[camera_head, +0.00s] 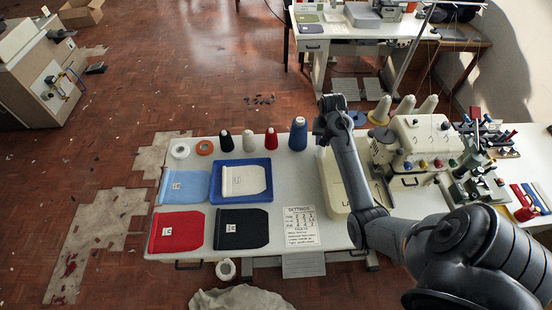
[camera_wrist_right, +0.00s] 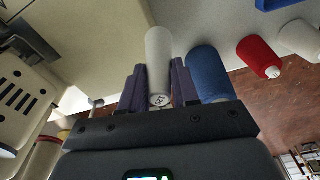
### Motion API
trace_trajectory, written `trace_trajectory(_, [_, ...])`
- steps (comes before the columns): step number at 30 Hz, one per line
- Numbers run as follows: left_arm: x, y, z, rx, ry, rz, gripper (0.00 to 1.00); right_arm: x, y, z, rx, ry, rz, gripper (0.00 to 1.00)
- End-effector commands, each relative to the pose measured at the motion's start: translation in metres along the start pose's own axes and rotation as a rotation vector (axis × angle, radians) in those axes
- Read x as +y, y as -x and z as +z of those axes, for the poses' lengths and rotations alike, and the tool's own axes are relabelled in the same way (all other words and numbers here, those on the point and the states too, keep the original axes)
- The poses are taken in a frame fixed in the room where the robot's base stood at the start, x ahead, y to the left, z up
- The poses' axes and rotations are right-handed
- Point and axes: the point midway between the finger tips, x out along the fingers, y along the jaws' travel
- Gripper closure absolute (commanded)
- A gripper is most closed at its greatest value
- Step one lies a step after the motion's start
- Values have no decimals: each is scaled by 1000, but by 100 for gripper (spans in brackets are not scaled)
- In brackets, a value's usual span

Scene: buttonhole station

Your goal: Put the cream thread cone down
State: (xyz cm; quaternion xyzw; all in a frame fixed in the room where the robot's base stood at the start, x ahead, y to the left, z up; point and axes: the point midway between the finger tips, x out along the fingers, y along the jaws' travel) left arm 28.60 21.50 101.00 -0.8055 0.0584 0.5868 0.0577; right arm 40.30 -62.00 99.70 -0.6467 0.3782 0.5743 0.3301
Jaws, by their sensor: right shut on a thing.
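The cream thread cone (camera_wrist_right: 158,55) is between the two dark purple fingers of my right gripper (camera_wrist_right: 158,88) in the right wrist view, its labelled end towards the camera. In the head view my right gripper (camera_head: 330,112) is over the table's back edge, just right of the blue cone (camera_head: 298,135), and the arm hides most or all of the held cone. I cannot tell whether the cone's base touches the table. My left gripper is not in view.
Black (camera_head: 225,141), white (camera_head: 248,142) and red (camera_head: 271,139) cones stand in a row left of the blue one. A blue tray (camera_head: 268,164) and fabric pieces lie in front. The sewing machine (camera_head: 420,140) with tall cream cones (camera_head: 405,106) behind it stands right.

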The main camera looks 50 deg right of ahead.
Motion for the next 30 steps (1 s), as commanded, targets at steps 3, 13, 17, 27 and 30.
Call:
trace_trajectory(3, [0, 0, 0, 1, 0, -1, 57, -20, -12, -2, -2, 2, 0, 98])
trace_trajectory(13, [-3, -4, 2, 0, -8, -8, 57, -83, -51, -10, -1, 2, 0, 98])
trace_trajectory(17, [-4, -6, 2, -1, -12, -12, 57, -97, -60, -12, -1, 1, 0, 98])
trace_trajectory(27, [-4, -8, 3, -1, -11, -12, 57, -104, -81, -10, -2, 0, 2, 98])
trace_trajectory(30, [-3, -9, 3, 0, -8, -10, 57, -104, -94, -8, -2, 0, 1, 98])
